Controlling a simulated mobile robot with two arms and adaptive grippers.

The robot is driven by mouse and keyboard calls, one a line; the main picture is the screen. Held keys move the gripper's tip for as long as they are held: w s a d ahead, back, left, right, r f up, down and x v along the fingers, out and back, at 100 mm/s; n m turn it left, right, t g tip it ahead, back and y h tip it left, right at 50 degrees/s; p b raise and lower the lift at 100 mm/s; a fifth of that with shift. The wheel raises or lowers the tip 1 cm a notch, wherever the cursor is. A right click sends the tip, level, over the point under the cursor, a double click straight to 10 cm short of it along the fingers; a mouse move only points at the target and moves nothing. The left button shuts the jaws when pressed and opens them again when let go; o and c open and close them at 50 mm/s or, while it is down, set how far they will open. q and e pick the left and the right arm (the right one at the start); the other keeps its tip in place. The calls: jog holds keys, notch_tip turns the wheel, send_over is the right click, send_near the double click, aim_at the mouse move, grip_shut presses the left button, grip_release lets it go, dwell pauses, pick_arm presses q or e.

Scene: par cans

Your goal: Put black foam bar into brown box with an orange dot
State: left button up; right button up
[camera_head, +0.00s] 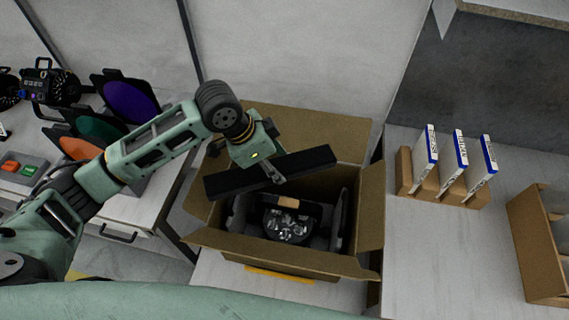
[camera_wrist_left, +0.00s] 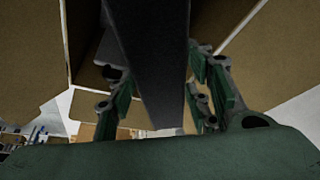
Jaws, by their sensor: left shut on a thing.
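My left gripper (camera_head: 272,173) is shut on the black foam bar (camera_head: 308,160). It holds the bar tilted above the open brown box (camera_head: 368,228), over its far half. In the left wrist view the bar (camera_wrist_left: 154,60) runs between the fingers of the gripper (camera_wrist_left: 165,100). The box has its flaps folded out. A black par can with a clear lens (camera_head: 287,226) lies inside, with dark pieces around it. I cannot see an orange dot on the box; an orange-yellow strip (camera_head: 280,273) shows at its front bottom edge. My right gripper is out of view.
A brown rack (camera_head: 415,181) with several white-and-blue packets stands on the table to the right of the box. Another brown box (camera_head: 530,240) is at the far right. Par cans, coloured filters (camera_head: 128,102) and a switch box (camera_head: 22,168) sit on the left table.

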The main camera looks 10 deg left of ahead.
aim_at(280, 169)
pick_arm(q)
jog(key=d+f+m+p, duration=0.1)
jog(key=f+m+g+p, duration=0.1)
jog(key=m, duration=0.1)
jog(key=d+m+g+p, duration=0.1)
jog(key=m, duration=0.1)
jog(key=shift+s+d+f+h, duration=0.15)
jog(key=shift+d+f+h, duration=0.15)
jog(key=shift+f, duration=0.1)
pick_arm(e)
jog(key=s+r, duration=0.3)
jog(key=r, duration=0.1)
pick_arm(q)
jog(key=shift+d+f+m, duration=0.1)
jog(key=shift+f+m, duration=0.2)
jog(key=shift+m, duration=0.1)
jog(key=shift+f, duration=0.45)
jog(key=shift+f+b, duration=0.25)
jog(key=shift+b, duration=0.05)
notch_tip(280, 169, down, 5)
jog(key=b, duration=0.5)
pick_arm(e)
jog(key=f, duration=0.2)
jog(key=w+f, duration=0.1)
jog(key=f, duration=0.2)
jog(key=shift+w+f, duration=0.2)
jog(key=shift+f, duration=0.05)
pick_arm(q)
jog(key=o, duration=1)
